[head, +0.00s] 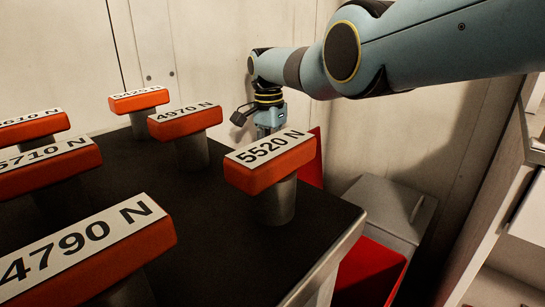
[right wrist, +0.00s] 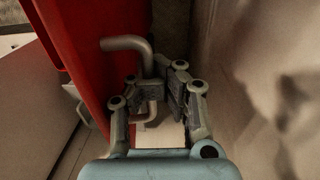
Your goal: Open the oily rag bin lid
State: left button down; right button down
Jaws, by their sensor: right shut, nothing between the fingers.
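In the right wrist view a tall red panel (right wrist: 85,60) stands along the left; it looks like part of the oily rag bin or its lid. A bent grey metal bar (right wrist: 128,44) projects from it, close to my right gripper's fingers. My right gripper (right wrist: 162,92) is shut and empty; I cannot tell whether it touches the bar. In the head view my right gripper (head: 268,118) points down behind the table's far edge, its fingertips hidden by a weight. A red panel (head: 315,160) shows beside it, partly hidden. My left gripper is not in view.
A dark-topped table (head: 200,235) carries several orange-topped weights, including one marked 5520 N (head: 270,160). Right of it are a grey box (head: 385,205) and a red bin-like thing (head: 368,273). A pale wall stands close behind my right arm. Shelving (head: 510,210) stands at the right.

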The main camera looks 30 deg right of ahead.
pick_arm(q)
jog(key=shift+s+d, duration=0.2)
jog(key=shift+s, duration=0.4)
pick_arm(e)
jog(key=shift+d+f, duration=0.15)
jog(key=shift+f, duration=0.05)
jog(key=c, duration=1.5)
grip_release()
jog(key=shift+w, duration=0.1)
jog(key=shift+o, duration=0.6)
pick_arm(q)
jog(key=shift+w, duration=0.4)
pick_arm(e)
notch_tip(320, 180, up, 12)
jog(key=shift+w, duration=0.4)
jog(key=shift+a, duration=0.2)
